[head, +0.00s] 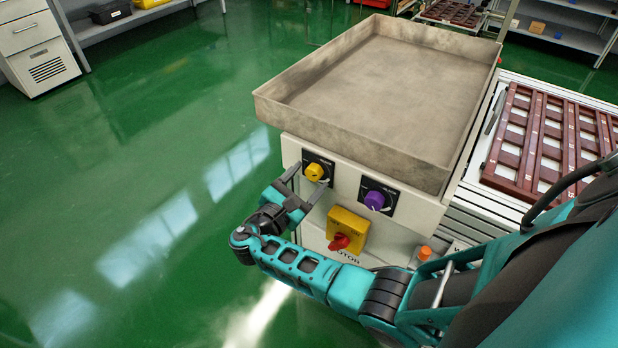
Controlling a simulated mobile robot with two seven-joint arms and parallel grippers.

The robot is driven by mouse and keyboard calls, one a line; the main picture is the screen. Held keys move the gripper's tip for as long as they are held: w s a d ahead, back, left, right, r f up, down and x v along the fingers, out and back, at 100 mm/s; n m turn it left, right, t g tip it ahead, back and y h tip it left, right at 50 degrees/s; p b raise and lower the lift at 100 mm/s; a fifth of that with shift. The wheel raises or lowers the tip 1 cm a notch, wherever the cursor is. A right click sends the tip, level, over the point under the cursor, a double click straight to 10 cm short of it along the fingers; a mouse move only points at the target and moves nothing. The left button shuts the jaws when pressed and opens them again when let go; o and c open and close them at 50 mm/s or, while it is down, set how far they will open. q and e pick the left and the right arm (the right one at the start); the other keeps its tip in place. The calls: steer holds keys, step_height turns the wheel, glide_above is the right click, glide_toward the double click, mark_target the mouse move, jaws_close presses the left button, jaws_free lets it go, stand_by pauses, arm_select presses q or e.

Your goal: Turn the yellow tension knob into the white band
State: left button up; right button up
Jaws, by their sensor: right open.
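The yellow tension knob (315,172) sits on a black dial plate at the upper left of the pale control box front. White marks show on its plate, but the white band and the knob's pointer are too small to tell. My right gripper (305,182) is open, just in front of and below the yellow knob. One finger points to the knob's left side and the other lies below and to its right. I cannot tell whether either finger touches the knob. My left gripper is out of view.
A purple knob (375,200) is to the right, and a red switch on a yellow plate (349,222) is below. An orange button (425,253) is lower right. A large grey tray (345,130) tops the box. Brown slatted racks (522,172) lie right. Green floor is clear left.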

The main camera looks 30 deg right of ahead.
steer(key=c, duration=1.1)
steer(key=shift+o, duration=0.2)
